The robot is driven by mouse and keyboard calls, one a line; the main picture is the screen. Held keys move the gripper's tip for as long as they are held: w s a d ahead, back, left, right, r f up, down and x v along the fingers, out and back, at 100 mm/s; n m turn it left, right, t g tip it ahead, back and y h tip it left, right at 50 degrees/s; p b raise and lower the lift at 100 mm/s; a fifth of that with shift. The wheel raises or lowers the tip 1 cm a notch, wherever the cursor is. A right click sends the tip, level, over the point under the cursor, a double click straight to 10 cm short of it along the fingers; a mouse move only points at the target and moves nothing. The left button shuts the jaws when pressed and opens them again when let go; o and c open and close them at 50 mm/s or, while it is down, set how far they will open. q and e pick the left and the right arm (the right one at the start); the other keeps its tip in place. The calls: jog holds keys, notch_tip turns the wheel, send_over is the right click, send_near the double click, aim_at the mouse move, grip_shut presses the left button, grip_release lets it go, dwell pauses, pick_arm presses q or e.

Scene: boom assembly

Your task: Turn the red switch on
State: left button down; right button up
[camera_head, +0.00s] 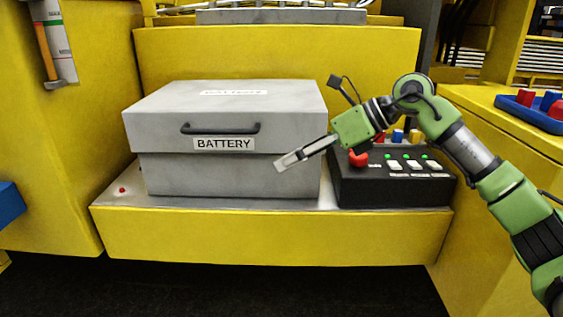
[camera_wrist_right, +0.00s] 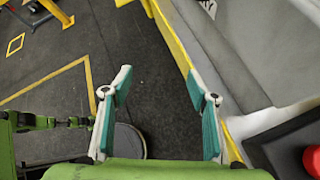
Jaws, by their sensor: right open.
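A red round switch (camera_head: 358,159) sits at the left end of the top of a black control box (camera_head: 390,193). A red part on a black surface (camera_wrist_right: 312,160) shows at the lower right edge of the right wrist view. My right gripper (camera_head: 283,163) is in front of the grey battery box, left of the red switch and apart from it, pointing left and down. In the right wrist view its two fingers (camera_wrist_right: 157,80) are spread, with nothing between them. My left gripper is not in view.
The grey battery box (camera_head: 170,165) stands left of the control box on a yellow ledge (camera_head: 270,236). Several white switches with green lights (camera_head: 414,164) are right of the red switch. A blue tray (camera_head: 530,115) with coloured pieces is at the right.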

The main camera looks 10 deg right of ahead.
jog(key=shift+s+a+y, duration=0.2)
jog(key=shift+a+y, duration=0.4)
jog(key=shift+a, duration=1)
jog(key=shift+c, duration=0.2)
